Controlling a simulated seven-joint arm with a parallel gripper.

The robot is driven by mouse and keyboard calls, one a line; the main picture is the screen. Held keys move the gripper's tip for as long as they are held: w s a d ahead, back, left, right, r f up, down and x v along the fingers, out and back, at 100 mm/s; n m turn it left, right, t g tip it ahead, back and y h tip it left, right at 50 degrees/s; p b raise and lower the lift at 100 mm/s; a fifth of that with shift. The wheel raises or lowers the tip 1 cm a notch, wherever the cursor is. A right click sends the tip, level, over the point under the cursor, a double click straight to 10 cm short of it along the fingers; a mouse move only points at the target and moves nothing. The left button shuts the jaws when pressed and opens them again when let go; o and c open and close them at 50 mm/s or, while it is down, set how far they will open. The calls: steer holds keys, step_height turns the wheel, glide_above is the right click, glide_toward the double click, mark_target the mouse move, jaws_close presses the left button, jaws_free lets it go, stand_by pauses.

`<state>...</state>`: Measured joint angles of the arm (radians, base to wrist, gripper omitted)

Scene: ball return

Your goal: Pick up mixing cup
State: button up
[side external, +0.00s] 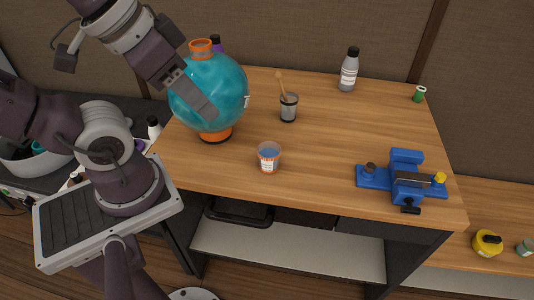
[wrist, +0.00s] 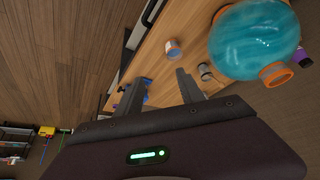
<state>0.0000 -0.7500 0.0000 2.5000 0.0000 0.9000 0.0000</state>
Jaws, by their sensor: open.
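A small clear cup with blue contents and a white-and-orange label (side external: 268,160) stands upright near the table's front edge. It also shows in the wrist view (wrist: 173,50), ahead of the fingers. I cannot tell for sure which one is the mixing cup. My gripper (side external: 205,100) is up in front of the teal globe, left of both cups. In the wrist view its fingers (wrist: 202,82) are apart and empty.
The large teal globe with orange fittings (side external: 215,85) stands at the table's left. A blue vise (side external: 405,178) is at the right front. A grey bottle (side external: 348,72) and a green spool (side external: 419,94) are at the back. The table (side external: 340,130) is clear in the middle.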

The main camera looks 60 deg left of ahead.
stand_by(0.4)
steer(key=o, duration=0.6)
